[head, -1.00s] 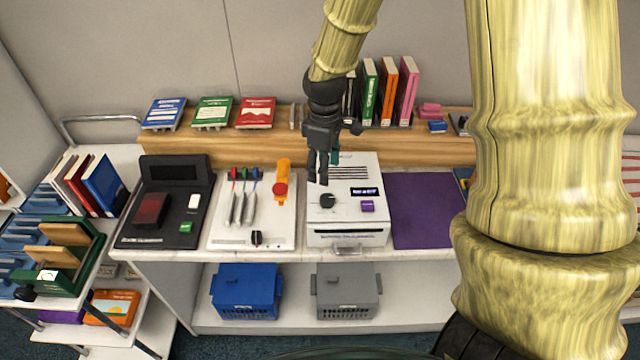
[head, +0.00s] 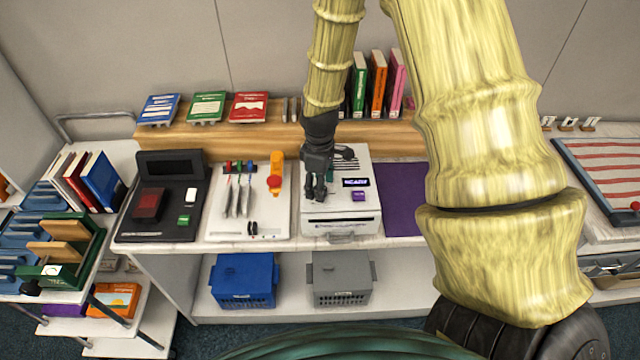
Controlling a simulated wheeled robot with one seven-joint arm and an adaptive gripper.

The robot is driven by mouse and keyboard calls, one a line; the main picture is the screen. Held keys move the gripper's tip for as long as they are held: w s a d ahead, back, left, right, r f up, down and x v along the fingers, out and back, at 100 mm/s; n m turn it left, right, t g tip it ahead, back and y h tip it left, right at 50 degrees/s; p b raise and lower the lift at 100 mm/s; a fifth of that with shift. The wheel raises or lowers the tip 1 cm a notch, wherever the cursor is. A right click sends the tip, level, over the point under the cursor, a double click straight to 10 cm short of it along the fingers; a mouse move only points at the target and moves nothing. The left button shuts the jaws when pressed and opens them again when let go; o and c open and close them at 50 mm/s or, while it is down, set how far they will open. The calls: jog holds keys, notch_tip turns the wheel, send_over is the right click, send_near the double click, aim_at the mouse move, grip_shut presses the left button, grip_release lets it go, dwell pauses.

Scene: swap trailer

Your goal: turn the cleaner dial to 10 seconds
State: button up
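The cleaner, a white box (head: 341,222) with a small dark display (head: 355,182) and a purple button (head: 359,195), stands on the counter in the head view. The display text is too small to read. My gripper (head: 316,190) points down over the left part of its top, with its fingertips at the place of the black dial. The fingers and the dial merge into one dark shape, so the dial's pointer is hidden. I cannot tell whether the fingers touch or hold the dial.
A white board with several tools and an orange part (head: 275,178) lies left of the cleaner, and a black device (head: 160,205) farther left. A purple mat (head: 401,210) lies to the right. Books (head: 376,85) stand on the wooden shelf behind. Blue (head: 243,280) and grey (head: 341,282) baskets sit below.

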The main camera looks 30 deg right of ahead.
jog(key=shift+s+f, duration=0.2)
jog(key=shift+f, duration=0.15)
jog(key=shift+w+f, duration=0.1)
jog(key=shift+f, duration=0.05)
jog(key=c, duration=1)
jog(key=shift+c, duration=0.2)
jog(key=shift+m, duration=0.3)
jog(key=m, duration=1.1)
